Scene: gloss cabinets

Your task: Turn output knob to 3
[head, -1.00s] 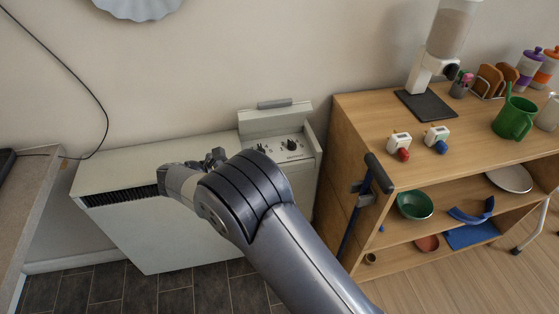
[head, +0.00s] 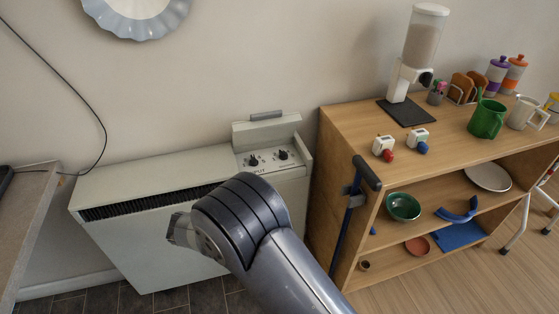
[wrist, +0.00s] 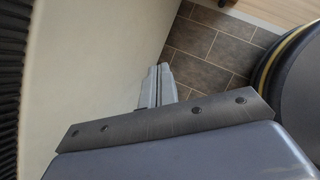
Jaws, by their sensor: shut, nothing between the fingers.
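The white heater (head: 150,255) stands against the wall, with a raised control panel (head: 267,167) at its right end. The panel carries two dark knobs, a left one (head: 253,160) and a right one (head: 283,154). Printed lettering below the left knob is partly readable as "PUT"; the dial numbers and pointer settings are too small to read. My gripper (wrist: 157,72) is shut and empty in the wrist view, beside the heater's pale front.
A wooden shelf unit (head: 335,140) stands right of the heater, with a blue-and-black stick-like object (head: 350,215) at its near side. A counter (head: 30,215) is at the far left. The dark tiled floor (wrist: 215,50) is clear beside the heater.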

